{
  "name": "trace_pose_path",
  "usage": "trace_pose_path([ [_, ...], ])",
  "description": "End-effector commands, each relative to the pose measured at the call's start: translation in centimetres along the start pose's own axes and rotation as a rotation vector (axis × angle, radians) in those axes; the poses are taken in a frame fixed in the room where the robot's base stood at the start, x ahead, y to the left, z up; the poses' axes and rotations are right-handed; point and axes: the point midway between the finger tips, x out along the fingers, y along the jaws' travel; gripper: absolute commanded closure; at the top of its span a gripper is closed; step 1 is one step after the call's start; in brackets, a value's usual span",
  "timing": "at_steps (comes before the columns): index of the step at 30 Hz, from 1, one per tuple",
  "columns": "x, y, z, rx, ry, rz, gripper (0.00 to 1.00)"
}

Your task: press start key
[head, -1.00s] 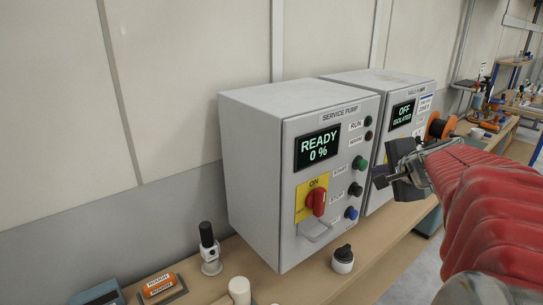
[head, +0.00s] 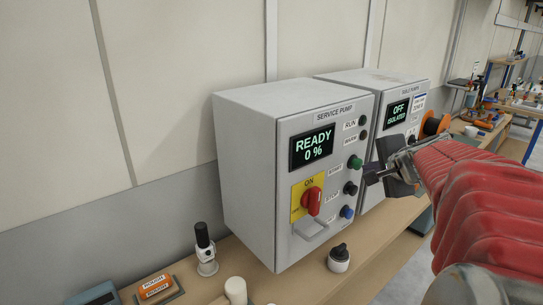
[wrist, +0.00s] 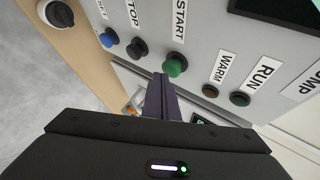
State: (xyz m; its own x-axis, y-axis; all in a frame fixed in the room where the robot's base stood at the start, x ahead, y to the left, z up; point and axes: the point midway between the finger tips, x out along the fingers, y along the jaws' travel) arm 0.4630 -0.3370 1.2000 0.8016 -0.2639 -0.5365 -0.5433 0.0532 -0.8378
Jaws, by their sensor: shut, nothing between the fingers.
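The service pump panel (head: 262,190) is a grey box on the bench, with a display reading READY 0 %. Its green start key (head: 355,162) sits on the front face beside the START label, and it also shows in the wrist view (wrist: 175,64). My gripper (head: 368,173) is shut and empty, its tips close to the green key on its right in the head view. In the wrist view the shut fingers (wrist: 160,92) point toward the green key, just below it. I cannot tell whether they touch it.
A black stop key (head: 350,188) and a blue key (head: 346,212) lie below the green one. A red switch (head: 312,201) on yellow points to ON. A second panel (head: 397,135) reading OFF ISOLATED stands behind.

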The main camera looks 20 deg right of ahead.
Motion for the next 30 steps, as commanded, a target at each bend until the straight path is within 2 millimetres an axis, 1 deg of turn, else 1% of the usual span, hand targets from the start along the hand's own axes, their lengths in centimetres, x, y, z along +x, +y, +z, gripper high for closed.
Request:
trace_pose_path([
  [30, 0.62, -0.43, 0.43, 0.0, 0.0, 0.0, 1.0],
])
